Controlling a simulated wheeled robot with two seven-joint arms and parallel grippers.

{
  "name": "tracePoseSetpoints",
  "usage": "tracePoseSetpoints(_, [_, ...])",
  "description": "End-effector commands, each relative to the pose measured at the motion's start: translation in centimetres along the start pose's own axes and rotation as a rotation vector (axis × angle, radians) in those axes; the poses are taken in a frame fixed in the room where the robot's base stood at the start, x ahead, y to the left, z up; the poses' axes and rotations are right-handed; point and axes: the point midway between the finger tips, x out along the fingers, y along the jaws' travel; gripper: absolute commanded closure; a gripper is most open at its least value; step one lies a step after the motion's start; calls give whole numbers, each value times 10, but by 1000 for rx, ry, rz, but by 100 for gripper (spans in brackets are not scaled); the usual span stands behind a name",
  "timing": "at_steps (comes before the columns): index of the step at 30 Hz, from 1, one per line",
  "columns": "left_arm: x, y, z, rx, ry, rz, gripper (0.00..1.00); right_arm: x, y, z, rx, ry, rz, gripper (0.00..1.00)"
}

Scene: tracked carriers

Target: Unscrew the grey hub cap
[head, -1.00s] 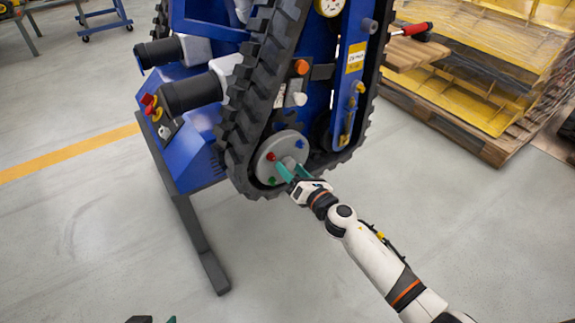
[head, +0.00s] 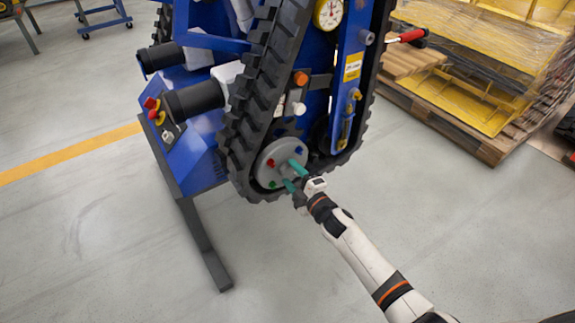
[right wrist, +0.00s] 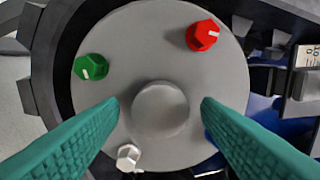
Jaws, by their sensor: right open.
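The grey hub disc (head: 282,163) sits at the lower end of the black track in the head view. In the right wrist view the disc (right wrist: 200,60) bears a round grey knob (right wrist: 160,108) at its middle and a small light grey hex cap (right wrist: 128,157) below left. I cannot tell which of these is the grey hub cap. My right gripper (head: 289,173) is open in front of the disc. Its teal fingers (right wrist: 160,105) stand either side of the round knob, with gaps visible. Depth to it is unclear. My left gripper is out of view.
A red cap (right wrist: 203,35), a green cap (right wrist: 91,67) and a partly hidden blue cap (right wrist: 210,138) surround the knob. The track (head: 257,90) rims the disc closely. A dark stand leg (head: 205,245) is at lower left. The floor to the right is clear before the pallet (head: 460,130).

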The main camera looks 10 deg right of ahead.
Motion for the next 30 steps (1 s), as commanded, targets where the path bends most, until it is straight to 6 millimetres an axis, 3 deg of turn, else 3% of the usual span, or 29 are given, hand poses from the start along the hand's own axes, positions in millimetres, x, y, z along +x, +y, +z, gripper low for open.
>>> tracePoseSetpoints(6, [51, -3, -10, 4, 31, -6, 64, 0, -3, 1, 309, 0, 1, 42])
tracePoseSetpoints(9, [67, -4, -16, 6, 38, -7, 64, 0, -2, 1, 411, -1, 0, 42])
tracePoseSetpoints(16, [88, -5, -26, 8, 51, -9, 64, 0, -3, 0, 565, 0, 0, 42])
tracePoseSetpoints(24, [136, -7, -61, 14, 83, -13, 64, 0, -3, 0, 1124, 1, 1, 42])
tracePoseSetpoints(30, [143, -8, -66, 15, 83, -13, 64, 0, 0, 0, 1310, -1, 0, 42])
